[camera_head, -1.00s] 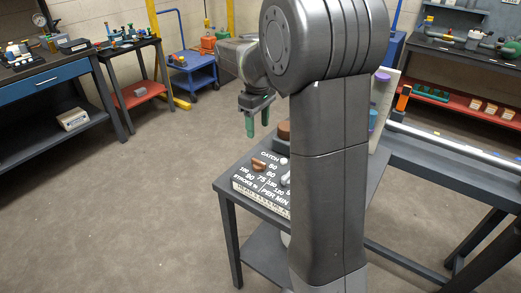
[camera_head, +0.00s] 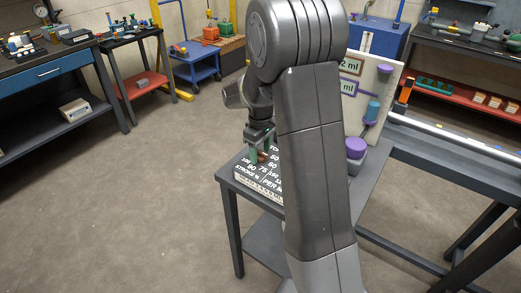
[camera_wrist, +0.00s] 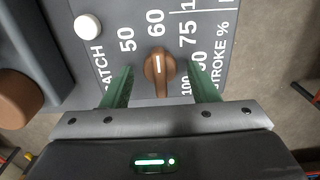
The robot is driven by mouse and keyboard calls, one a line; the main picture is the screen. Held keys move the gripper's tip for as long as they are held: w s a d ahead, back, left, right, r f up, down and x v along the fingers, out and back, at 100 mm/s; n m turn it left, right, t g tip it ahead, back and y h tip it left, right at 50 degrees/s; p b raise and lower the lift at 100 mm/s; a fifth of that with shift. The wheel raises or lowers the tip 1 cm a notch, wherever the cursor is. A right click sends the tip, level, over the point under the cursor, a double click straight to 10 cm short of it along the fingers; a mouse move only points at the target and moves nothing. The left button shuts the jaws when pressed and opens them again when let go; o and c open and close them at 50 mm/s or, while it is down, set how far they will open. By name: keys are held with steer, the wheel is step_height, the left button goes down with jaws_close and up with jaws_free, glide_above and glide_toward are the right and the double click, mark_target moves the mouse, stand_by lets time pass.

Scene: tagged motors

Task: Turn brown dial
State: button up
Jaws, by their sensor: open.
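The brown dial (camera_wrist: 158,66), with a white pointer line, sits on a grey panel (camera_wrist: 100,62) among printed numbers such as 50, 60 and 75 and the words "STROKE %". In the head view the dial (camera_head: 262,157) shows small, partly hidden by my arm. My gripper (camera_wrist: 160,80) is open, its two green fingers on either side of the dial with gaps between. In the head view my gripper (camera_head: 257,152) is low over the panel, pointing down.
A white round knob (camera_wrist: 88,27) and a larger brown cylinder (camera_wrist: 18,100) stand left of the dial in the wrist view. The panel rests on a dark table (camera_head: 231,190). A board with purple and blue parts (camera_head: 372,85) stands behind my arm.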

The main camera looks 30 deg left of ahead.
steer(key=c, duration=1)
steer(key=shift+o, duration=0.2)
steer(key=m, duration=0.8)
steer(key=shift+m, duration=0.3)
steer(key=o, duration=1)
steer(key=shift+c, duration=0.2)
